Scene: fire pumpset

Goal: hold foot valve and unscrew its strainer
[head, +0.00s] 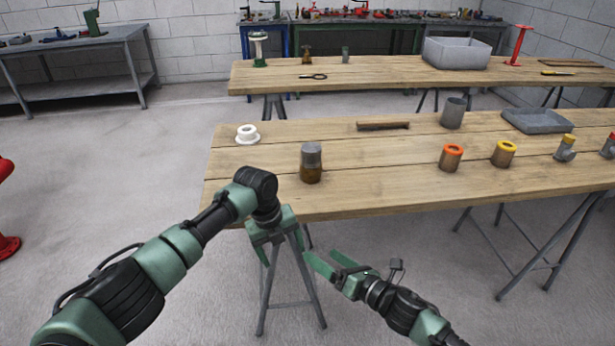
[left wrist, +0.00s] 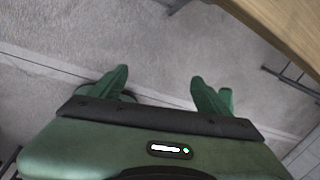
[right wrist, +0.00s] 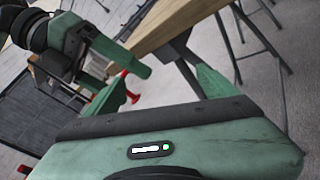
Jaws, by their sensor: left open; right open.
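A short upright cylinder (head: 311,162), grey on top and brown below, stands near the front edge of the near table; it looks like the foot valve with its strainer. My left gripper (head: 276,243) is open and empty, pointing down in front of the table edge, below and left of the cylinder. Its spread fingers (left wrist: 160,80) show over bare floor in the left wrist view. My right gripper (head: 326,262) is open and empty, low in front of the table. The right wrist view shows its fingers (right wrist: 162,84) apart, with the left arm beyond. Neither gripper touches the cylinder.
The near table (head: 390,185) also holds a white tape roll (head: 247,134), a brown bar (head: 383,126), a grey cup (head: 452,113), orange-ringed (head: 451,158) and yellow-ringed (head: 503,154) cylinders, and a grey tray (head: 536,122). Its trestle legs (head: 290,285) stand near my grippers.

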